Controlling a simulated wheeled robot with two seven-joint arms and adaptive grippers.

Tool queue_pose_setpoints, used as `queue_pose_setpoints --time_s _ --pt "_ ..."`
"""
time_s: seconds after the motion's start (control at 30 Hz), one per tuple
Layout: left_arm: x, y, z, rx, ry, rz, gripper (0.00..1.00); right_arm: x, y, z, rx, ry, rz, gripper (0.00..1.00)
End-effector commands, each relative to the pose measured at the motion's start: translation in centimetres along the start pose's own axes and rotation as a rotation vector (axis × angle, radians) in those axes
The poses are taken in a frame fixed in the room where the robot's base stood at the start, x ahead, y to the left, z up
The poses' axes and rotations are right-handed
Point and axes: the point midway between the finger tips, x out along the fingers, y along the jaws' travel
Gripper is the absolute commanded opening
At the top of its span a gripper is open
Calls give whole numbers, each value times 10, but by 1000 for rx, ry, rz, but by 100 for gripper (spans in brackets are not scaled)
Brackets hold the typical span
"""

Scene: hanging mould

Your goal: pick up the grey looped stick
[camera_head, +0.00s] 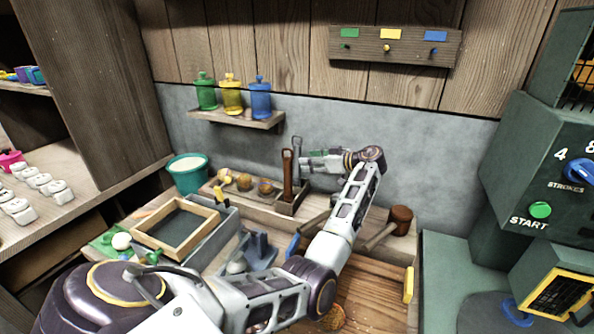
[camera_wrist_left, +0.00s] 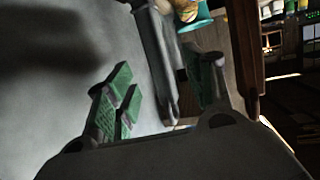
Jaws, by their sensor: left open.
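The grey looped stick (camera_head: 297,147) stands upright in a wooden holder at the back of the bench, close behind a brown looped stick (camera_head: 287,172). My left gripper (camera_head: 308,161) reaches in from the right at the height of the sticks' upper parts. In the left wrist view its jaws (camera_wrist_left: 163,85) are open, with green pads on either side of the grey stick (camera_wrist_left: 153,50). I cannot tell whether a pad touches it. The brown stick (camera_wrist_left: 244,50) is outside the jaws. My right gripper is out of view.
The holder tray (camera_head: 225,203) also carries several small round items. A teal bucket (camera_head: 188,176) stands left of it. A shelf (camera_head: 238,120) with green, yellow and blue bottles is above. A mallet (camera_head: 400,217) is right of my arm, and a wooden frame (camera_head: 150,238) lies front left.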

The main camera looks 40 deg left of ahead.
Motion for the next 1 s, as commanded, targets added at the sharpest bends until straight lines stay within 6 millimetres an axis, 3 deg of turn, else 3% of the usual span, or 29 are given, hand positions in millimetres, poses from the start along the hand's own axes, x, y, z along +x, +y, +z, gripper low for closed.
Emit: queue_pose_setpoints --time_s 0.2,0.67,1.0 --pt "15 0 0 0 -1 0 53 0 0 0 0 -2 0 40" --pt "20 0 0 0 0 0 53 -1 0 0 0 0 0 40" --pt "54 2 0 1 -1 -1 53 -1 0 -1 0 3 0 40"
